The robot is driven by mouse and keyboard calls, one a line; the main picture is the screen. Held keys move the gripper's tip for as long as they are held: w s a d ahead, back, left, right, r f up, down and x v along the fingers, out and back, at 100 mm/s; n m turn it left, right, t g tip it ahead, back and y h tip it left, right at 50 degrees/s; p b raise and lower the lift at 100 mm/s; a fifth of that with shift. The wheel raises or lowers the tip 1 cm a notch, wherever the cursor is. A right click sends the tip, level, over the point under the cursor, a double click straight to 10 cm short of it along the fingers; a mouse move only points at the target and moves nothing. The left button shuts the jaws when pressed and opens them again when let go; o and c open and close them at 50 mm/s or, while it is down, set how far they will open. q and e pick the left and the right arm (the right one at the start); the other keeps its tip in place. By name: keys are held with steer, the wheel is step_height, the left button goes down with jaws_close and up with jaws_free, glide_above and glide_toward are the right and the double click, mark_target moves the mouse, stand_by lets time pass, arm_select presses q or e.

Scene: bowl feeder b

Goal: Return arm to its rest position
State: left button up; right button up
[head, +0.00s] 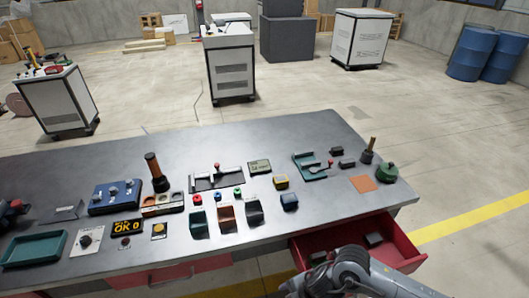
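One of my arms, dark and grey, reaches in at the bottom edge right of centre, in front of an open red drawer (325,240). Only its links show; its fingers are not in the picture. The arm overlaps the front part of the drawer, so I cannot tell whether it touches it. Inside the drawer lie a small dark block (373,240) and another small dark item (318,257).
White cabinets (229,65) and blue barrels (472,52) stand beyond on open floor.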

steer(key=s+a+r+m+t+y, duration=0.1)
steer(key=s+a+m+t+y, duration=0.1)
steer(key=s+a+m+t, duration=0.15)
steer(key=s+d+r+m+g+h, duration=0.1)
steer(key=s+d+m+h, duration=0.3)
steer(key=d, duration=0.5)
steer(key=s+d+m+h, duration=0.2)
steer(key=s+d+m, duration=0.45)
steer(key=d, duration=0.25)
steer(key=s+d+r+m+g+h, duration=0.1)
steer(key=s+d+m+h, duration=0.25)
steer(key=s+d, duration=0.35)
steer(key=w+a+m+y, duration=0.1)
steer(key=a+m+y, duration=0.3)
steer(key=a, duration=0.3)
step_height(320, 180, up, 38)
steer(key=p, duration=3.9)
step_height(320, 180, down, 59)
steer(key=b, duration=5.9)
steer(key=shift+a, duration=0.15)
